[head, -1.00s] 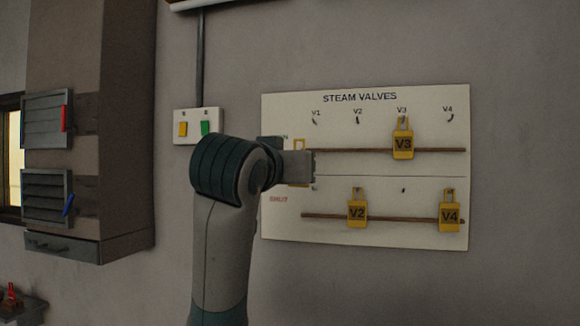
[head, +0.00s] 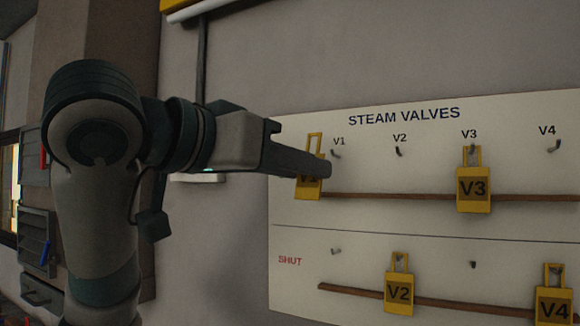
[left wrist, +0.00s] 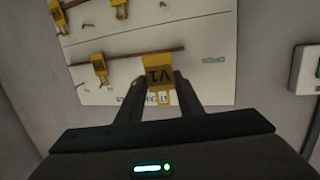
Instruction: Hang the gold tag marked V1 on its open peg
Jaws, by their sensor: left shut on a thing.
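My left gripper (head: 322,168) is shut on the gold V1 tag (head: 311,188), holding it upright in front of the board's upper left. The fingers cover part of its lettering. Its open loop stands just left of the upper V1 peg (head: 336,154) in the head view; the peg shows outside the loop. In the left wrist view the tag (left wrist: 158,72) sits between both fingertips, its V1 mark upside down. I cannot tell how far it is from the board. My right gripper is not in view.
The white STEAM VALVES board (head: 400,230) has two rows of pegs and two brown rails. The gold V3 tag (head: 473,187) hangs in the upper row, V2 (head: 399,290) and V4 (head: 553,304) in the lower. The lower V1 peg (head: 336,251) is bare.

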